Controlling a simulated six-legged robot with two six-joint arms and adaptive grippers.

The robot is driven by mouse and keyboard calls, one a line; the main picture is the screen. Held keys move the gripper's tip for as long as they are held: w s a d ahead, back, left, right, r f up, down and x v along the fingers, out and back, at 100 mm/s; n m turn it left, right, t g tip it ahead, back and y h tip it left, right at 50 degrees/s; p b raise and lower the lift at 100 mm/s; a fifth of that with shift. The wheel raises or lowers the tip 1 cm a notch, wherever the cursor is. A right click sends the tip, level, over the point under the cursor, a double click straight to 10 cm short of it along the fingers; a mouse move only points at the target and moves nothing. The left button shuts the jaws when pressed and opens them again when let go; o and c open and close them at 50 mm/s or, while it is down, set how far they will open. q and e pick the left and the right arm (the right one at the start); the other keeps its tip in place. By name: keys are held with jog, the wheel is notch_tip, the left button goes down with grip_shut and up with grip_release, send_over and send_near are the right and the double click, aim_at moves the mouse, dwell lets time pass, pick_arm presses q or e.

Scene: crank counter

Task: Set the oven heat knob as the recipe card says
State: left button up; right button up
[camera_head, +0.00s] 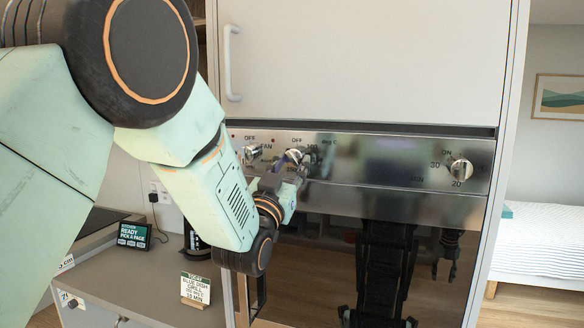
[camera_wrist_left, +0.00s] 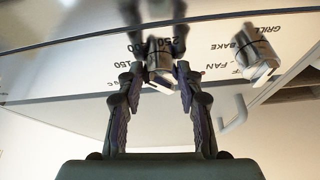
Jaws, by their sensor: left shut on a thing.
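The oven's steel control panel (camera_head: 400,158) carries a row of silver knobs. My left gripper (camera_head: 297,168) is shut on the heat knob (camera_head: 293,155), the middle one. In the left wrist view the fingers stand on either side of this heat knob (camera_wrist_left: 159,66), with printed heat numbers, 250 among them, beside it. The gripper partly hides the dial in the head view. The recipe card (camera_head: 196,289) stands on the counter at lower left; "GRILL" and a line in minutes show, but its small text is hard to read. My right gripper is out of view.
The left knob (camera_head: 251,153), marked OFF and FAN, is close beside my gripper. A minute knob (camera_head: 461,170) is at the panel's right end. A small display (camera_head: 133,235) stands on the counter (camera_head: 140,279). A cabinet handle (camera_head: 231,62) juts out above.

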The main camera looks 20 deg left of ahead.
pick_arm(q)
jog(key=shift+a+r+m+h+b, duration=0.15)
jog(key=shift+m+h+b, duration=0.55)
jog(key=shift+m, duration=0.5)
jog(key=o, duration=1.2)
jog(key=shift+s+r, duration=0.1)
jog(key=shift+s, duration=0.15)
jog(key=shift+w, duration=0.15)
jog(key=shift+f, duration=0.2)
